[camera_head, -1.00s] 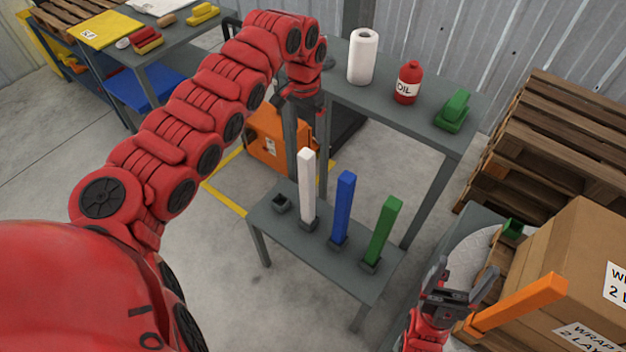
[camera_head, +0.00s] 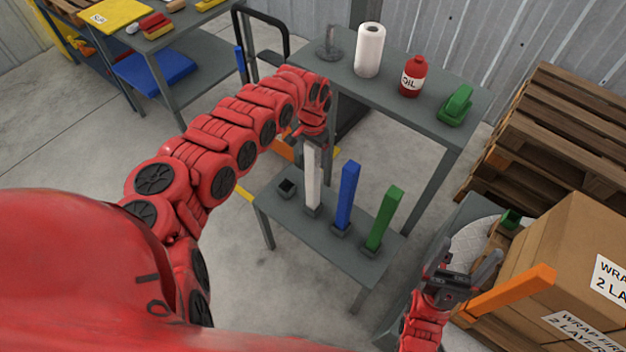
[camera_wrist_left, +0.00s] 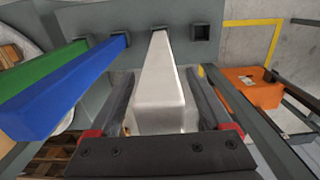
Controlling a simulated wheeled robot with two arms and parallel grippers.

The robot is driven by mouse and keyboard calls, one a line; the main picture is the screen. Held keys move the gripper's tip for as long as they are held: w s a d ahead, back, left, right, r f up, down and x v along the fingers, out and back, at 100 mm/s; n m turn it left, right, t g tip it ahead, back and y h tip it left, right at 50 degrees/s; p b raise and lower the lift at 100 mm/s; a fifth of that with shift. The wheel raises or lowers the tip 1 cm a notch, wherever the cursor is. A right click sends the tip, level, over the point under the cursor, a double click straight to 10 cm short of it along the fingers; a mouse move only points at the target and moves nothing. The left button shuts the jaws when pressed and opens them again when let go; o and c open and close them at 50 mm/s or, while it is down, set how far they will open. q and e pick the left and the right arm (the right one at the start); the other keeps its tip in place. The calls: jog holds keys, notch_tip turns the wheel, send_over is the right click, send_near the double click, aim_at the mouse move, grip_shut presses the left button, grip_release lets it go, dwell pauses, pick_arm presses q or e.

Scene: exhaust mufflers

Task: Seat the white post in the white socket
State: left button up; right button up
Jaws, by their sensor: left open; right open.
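The white post (camera_head: 313,180) stands upright in a dark grey socket on the low grey table (camera_head: 345,278). My left gripper (camera_head: 313,143) is open at the post's upper end. In the left wrist view, the open fingers of the left gripper (camera_wrist_left: 158,78) lie on either side of the white post (camera_wrist_left: 160,85); contact cannot be told. An empty dark socket (camera_head: 287,188) sits left of the post and also shows in the left wrist view (camera_wrist_left: 200,32). No socket looks white. My right gripper (camera_head: 465,268) is open and empty at the lower right.
A blue post (camera_head: 347,195) and a green post (camera_head: 384,218) stand right of the white one. A taller table (camera_head: 390,88) behind holds a paper roll (camera_head: 369,50), oil bottle (camera_head: 413,77) and green object (camera_head: 456,106). An orange bar (camera_head: 512,290) is near my right gripper.

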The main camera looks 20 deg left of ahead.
pick_arm(q)
jog(key=shift+f, duration=1.1)
grip_shut()
